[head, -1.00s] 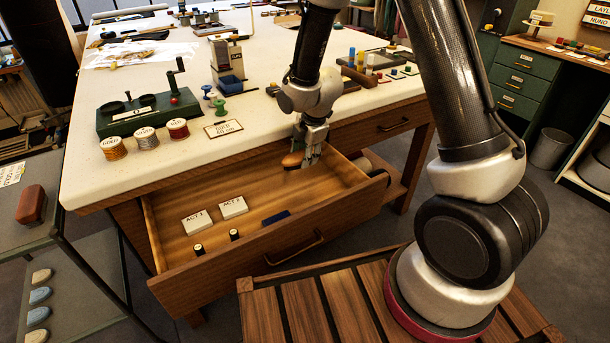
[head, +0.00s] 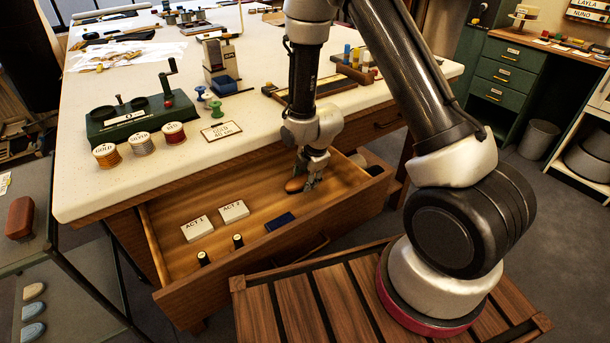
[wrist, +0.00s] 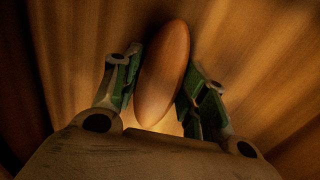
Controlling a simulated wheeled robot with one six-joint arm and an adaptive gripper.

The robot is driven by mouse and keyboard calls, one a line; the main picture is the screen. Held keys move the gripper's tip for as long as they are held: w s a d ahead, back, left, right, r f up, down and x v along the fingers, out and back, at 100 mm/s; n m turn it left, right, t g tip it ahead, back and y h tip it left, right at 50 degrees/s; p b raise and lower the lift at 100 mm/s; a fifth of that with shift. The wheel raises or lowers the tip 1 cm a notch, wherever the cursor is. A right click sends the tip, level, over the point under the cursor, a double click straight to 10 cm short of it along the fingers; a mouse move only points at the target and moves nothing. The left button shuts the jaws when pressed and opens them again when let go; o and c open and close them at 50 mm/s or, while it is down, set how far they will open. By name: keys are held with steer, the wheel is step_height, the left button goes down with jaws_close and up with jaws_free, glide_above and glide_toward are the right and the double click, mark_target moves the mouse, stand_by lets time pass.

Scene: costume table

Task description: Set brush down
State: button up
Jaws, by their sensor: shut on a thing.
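The brush (head: 295,185) shows as a brown, oval wooden body held in my gripper (head: 309,181) over the right part of the open drawer (head: 165,238). In the wrist view the brush (wrist: 163,75) lies between the two green-padded fingers of my gripper (wrist: 158,95), with the drawer's wooden floor beyond it. My gripper is shut on it. The brush is low inside the drawer; I cannot tell whether it touches the floor. Its underside is hidden.
The drawer also holds white ACT 1 (head: 197,229) and ACT 2 (head: 234,211) boxes, two dark spools (head: 238,241) and a dark blue block (head: 280,221). Bare drawer floor lies around the brush. The white tabletop (head: 100,186) overhangs the drawer's back.

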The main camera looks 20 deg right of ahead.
steer(key=o, duration=1)
steer(key=shift+f, duration=0.1)
steer(key=s+d+r+m, duration=0.3)
steer(key=r, duration=0.6)
steer(key=s+d+r+m, duration=0.2)
steer(key=d+r+m, duration=0.15)
steer(key=r, duration=0.45)
steer(key=s+d+r+m, duration=0.3)
steer(key=r+m, duration=0.1)
steer(key=r, duration=0.5)
steer(key=s+d+r+m, duration=0.2)
steer(key=s+r+m, duration=0.3)
steer(key=s, duration=0.4)
steer(key=s+d+r+m+t+h, duration=0.1)
steer(key=s+d+r+m, duration=0.2)
steer(key=s+r+m, duration=0.3)
steer(key=s, duration=0.3)
steer(key=shift+s+r, duration=0.2)
steer(key=shift+r, duration=0.1)
